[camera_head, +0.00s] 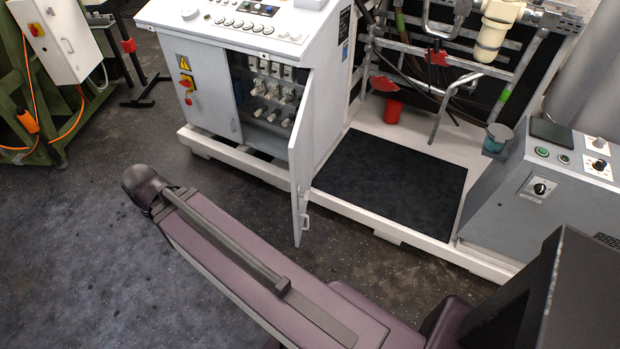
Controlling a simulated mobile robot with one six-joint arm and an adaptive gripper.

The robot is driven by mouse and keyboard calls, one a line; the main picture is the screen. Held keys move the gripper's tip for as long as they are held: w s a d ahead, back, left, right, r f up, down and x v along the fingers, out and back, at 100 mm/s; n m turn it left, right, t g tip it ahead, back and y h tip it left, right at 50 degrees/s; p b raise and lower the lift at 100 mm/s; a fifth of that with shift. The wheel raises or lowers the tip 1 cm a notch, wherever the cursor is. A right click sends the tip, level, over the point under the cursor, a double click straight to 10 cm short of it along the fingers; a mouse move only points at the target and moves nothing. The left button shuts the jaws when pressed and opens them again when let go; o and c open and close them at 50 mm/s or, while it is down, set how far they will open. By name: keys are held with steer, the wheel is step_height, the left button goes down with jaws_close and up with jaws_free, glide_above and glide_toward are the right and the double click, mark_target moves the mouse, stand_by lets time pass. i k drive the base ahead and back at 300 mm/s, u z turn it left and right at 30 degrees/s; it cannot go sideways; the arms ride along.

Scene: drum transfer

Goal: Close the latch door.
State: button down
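The latch door (301,158) is a narrow pale grey panel hinged on the right side of the opening in the white control cabinet (203,92). It stands open, swung out toward the camera, with a small handle or latch (304,221) near its lower free edge. Through the opening, rows of pale fittings (272,92) show inside the cabinet. The cabinet's left door (205,95) is shut. My purple-brown arm crosses the lower middle of the view, in front of the open door. My gripper is not visible in this view.
A white base frame (355,212) runs under the cabinet and a black mat (392,180). A grey control box (545,195) stands at the right. A green frame (40,100) is at the upper left. The dark floor (80,230) at left is clear.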

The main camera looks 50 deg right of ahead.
mark_target(301, 145)
steer(key=k, duration=0.9)
steer(key=z, duration=1.3)
steer(key=i, duration=1)
steer(key=k, duration=0.15)
steer(key=u, duration=0.15)
